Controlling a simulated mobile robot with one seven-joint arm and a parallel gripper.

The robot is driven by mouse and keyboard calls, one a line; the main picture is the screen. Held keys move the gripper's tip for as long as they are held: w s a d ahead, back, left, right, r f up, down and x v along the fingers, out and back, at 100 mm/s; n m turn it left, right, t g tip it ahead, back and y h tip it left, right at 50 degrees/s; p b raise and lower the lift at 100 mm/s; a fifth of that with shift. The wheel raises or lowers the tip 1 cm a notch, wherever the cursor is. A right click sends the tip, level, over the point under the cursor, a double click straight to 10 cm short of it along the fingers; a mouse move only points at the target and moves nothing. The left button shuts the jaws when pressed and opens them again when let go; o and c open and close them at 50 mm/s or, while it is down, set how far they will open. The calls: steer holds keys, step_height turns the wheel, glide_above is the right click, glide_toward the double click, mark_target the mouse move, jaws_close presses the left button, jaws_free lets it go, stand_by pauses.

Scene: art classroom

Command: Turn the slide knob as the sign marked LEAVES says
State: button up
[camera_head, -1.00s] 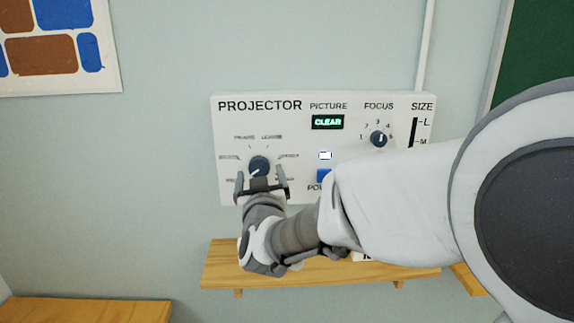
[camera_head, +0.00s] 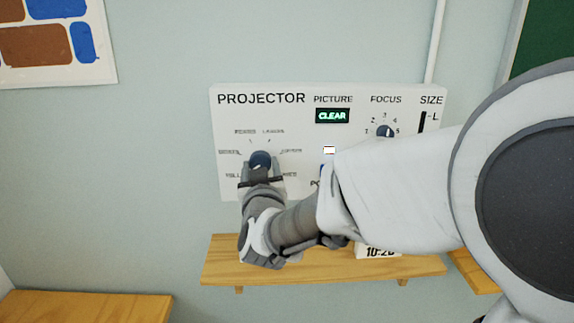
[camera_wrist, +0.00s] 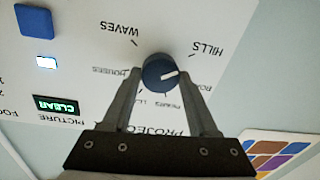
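The slide knob (camera_head: 260,159), a dark blue dial with a white pointer line, sits on the left of the white projector panel (camera_head: 225,108). It also shows in the wrist view (camera_wrist: 158,72), upside down, with its pointer toward the HILLS side. Small labels ring it; the LEAVES label (camera_head: 274,132) is at its upper right in the head view. My gripper (camera_head: 260,170) reaches the knob from below. In the wrist view, the fingers of my gripper (camera_wrist: 160,76) stand close on both sides of the knob and look shut on it.
The picture display (camera_head: 332,116) reads CLEAR. The focus knob (camera_head: 385,131) and a size slider (camera_head: 422,122) are to the right. My arm hides part of the panel's lower right. A wooden shelf (camera_head: 225,262) is below, with a white clock (camera_head: 378,252) on it.

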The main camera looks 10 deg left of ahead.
steer(key=c, duration=0.8)
steer(key=shift+f+b, duration=0.15)
steer(key=shift+b, duration=0.3)
